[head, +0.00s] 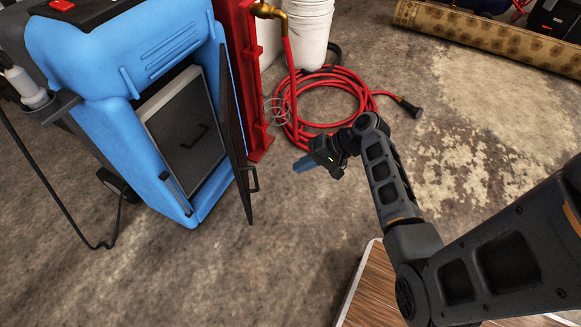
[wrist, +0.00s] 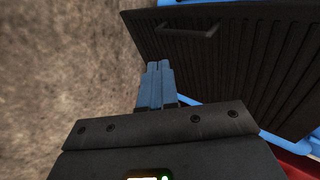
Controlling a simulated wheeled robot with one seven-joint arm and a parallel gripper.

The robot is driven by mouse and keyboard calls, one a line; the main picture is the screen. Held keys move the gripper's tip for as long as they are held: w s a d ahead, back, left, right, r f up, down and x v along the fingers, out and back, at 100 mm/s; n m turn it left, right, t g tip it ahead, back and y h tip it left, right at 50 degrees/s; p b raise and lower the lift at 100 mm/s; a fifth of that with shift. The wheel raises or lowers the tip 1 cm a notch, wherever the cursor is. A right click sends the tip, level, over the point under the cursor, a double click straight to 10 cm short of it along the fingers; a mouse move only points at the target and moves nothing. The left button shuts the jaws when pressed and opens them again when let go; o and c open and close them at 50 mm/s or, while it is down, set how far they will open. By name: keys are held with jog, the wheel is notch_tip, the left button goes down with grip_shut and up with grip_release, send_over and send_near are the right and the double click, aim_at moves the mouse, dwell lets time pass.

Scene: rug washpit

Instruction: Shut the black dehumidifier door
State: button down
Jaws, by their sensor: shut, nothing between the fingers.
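The blue dehumidifier (head: 100,80) stands at the left in the head view. Its black door (head: 234,140) is swung open on the machine's right side, seen nearly edge-on, with a small handle (head: 251,178) on its outer face. The opening shows a grey filter panel (head: 188,128) inside. My gripper (head: 303,164) is to the right of the door, shut and empty, apart from it in the head view. In the wrist view the shut blue fingers (wrist: 158,68) point toward the ribbed door face (wrist: 240,60), with the door handle (wrist: 188,30) just ahead. Whether they touch the door I cannot tell.
A red post (head: 250,80) with a brass tap stands right behind the door. A coiled red hose (head: 345,90) lies on the floor behind my gripper, near white buckets (head: 301,30). A rolled rug (head: 490,38) lies at the back right. Floor before the machine is clear.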

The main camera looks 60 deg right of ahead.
aim_at(239, 182)
jog(key=w+r+b+x, duration=0.1)
jog(key=b+x, duration=0.3)
jog(key=x, duration=0.7)
jog(key=shift+w+a+r, duration=0.4)
jog(key=shift+a+r, duration=0.05)
jog(key=shift+a, duration=0.1)
jog(key=w+a+m+p, duration=0.1)
jog(key=w+a, duration=0.1)
jog(key=w+a+m+h+p, duration=0.1)
jog(key=w+p, duration=0.1)
jog(key=w+a+h+p, duration=0.1)
jog(key=a, duration=0.1)
jog(key=shift+w+a+r+m+t, duration=0.25)
jog(key=shift+w+a+m+t, duration=0.05)
jog(key=shift+w+m+t, duration=0.1)
jog(key=w+a, duration=0.4)
jog(key=w, duration=0.7)
jog(key=shift+a, duration=0.4)
